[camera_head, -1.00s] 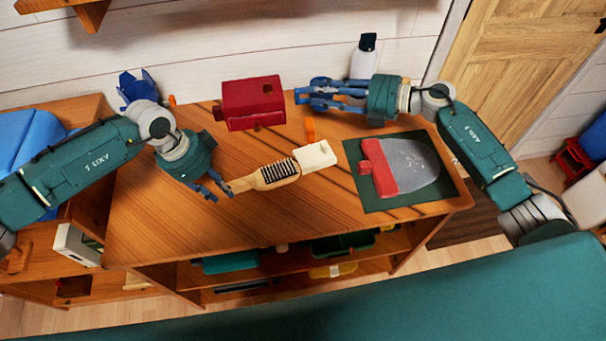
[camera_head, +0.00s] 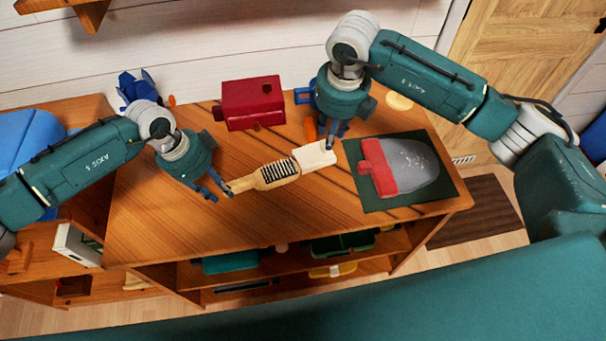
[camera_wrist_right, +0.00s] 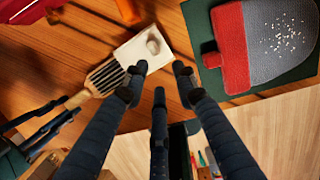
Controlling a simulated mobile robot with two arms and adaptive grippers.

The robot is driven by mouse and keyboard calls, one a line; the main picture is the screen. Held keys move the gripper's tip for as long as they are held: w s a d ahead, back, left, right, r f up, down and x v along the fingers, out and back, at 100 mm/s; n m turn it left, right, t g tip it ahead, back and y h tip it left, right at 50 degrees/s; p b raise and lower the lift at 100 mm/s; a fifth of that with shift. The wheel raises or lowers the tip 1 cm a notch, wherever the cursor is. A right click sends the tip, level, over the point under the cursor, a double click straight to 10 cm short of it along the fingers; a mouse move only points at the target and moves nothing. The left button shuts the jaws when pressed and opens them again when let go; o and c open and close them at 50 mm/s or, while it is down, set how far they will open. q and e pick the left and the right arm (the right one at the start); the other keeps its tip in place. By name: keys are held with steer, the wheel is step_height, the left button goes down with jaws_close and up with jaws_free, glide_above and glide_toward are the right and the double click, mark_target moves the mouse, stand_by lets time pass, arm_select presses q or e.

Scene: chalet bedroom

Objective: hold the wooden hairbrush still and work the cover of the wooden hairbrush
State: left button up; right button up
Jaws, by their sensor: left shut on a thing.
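The wooden hairbrush (camera_head: 275,174) lies on the wooden table with its dark bristles facing up and its handle to the left. A white cover (camera_head: 313,157) sits at the right end of its head; the bristles show beside it. In the right wrist view the cover (camera_wrist_right: 143,52) shows a pale round spot. My left gripper (camera_head: 224,190) is shut on the brush handle. My right gripper (camera_head: 331,145) points down by the cover's right end. In the wrist view its fingers (camera_wrist_right: 158,85) are spread and empty; I cannot tell whether they touch the cover.
A red box (camera_head: 252,101) stands behind the brush. A red and grey piece (camera_head: 400,168) lies on a dark green mat (camera_head: 440,188) to the right. A small orange thing (camera_head: 310,130) is behind the cover. The table front is clear.

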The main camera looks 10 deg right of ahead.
mark_target(326, 155)
steer(key=shift+w+a+f, duration=0.1)
steer(key=shift+w+f, duration=0.1)
steer(key=shift+f, duration=1.05)
steer(key=shift+w+d+f, duration=0.1)
steer(key=shift+w+f, duration=0.1)
steer(key=shift+f, duration=1.05)
steer(key=shift+w+a+f, duration=0.1)
steer(key=shift+w+f, duration=0.1)
steer(key=shift+f, duration=1.05)
steer(key=c, duration=0.7)
